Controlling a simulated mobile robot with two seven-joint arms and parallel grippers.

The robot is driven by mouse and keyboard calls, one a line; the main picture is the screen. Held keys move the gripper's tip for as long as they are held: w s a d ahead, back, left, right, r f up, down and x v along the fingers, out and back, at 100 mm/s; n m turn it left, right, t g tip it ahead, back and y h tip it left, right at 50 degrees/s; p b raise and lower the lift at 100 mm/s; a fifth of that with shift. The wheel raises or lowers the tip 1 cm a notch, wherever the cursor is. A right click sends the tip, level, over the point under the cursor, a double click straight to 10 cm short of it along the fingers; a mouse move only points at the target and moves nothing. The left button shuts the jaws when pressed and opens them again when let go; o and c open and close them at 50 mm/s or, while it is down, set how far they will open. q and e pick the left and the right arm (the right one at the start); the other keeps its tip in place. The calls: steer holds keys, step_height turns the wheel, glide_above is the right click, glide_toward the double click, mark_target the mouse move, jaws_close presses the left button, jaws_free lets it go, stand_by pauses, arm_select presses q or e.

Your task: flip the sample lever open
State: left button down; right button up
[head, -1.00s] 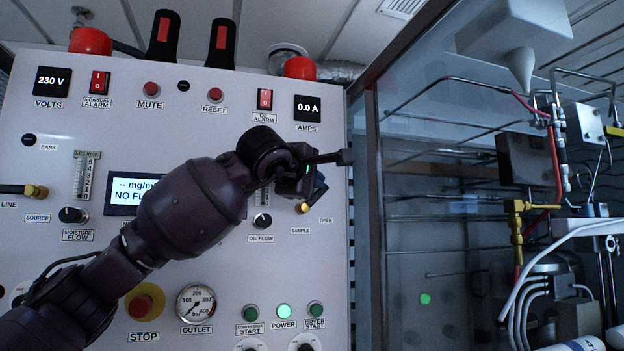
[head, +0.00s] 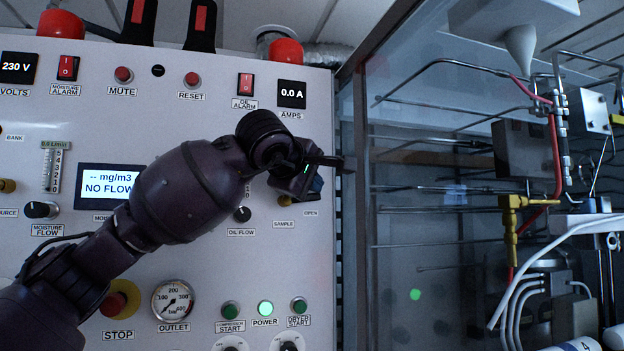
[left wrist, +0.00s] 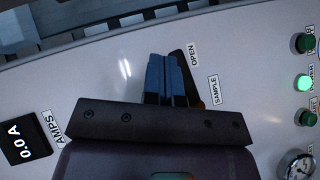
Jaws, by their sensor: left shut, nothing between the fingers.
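The sample lever's brass-yellow fitting (head: 285,200) sits on the panel above the SAMPLE label, just left of the OPEN label. In the left wrist view, a dark lever piece (left wrist: 181,62) shows beside the blue fingers, close to the OPEN label, with a little yellow below it. Most of the lever is hidden by my fingers. My left gripper (head: 317,184) is shut and empty, its blue fingertips (left wrist: 167,80) right beside the lever in the picture. Whether they touch it I cannot tell. My right gripper is not in view.
The white panel (head: 180,250) carries switches, gauges and the OIL FLOW knob (head: 242,214) left of the lever. Green buttons, including POWER (head: 265,308), lie below. A glass-fronted compartment with pipes (head: 460,230) stands to the right, beyond the panel's edge.

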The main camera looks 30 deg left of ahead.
arm_select(q)
steer(key=shift+w+f, duration=0.1)
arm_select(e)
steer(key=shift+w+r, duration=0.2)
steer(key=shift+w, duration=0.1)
arm_select(q)
steer(key=b+v, duration=0.2)
steer(key=v, duration=0.8)
steer(key=shift+s, duration=0.4)
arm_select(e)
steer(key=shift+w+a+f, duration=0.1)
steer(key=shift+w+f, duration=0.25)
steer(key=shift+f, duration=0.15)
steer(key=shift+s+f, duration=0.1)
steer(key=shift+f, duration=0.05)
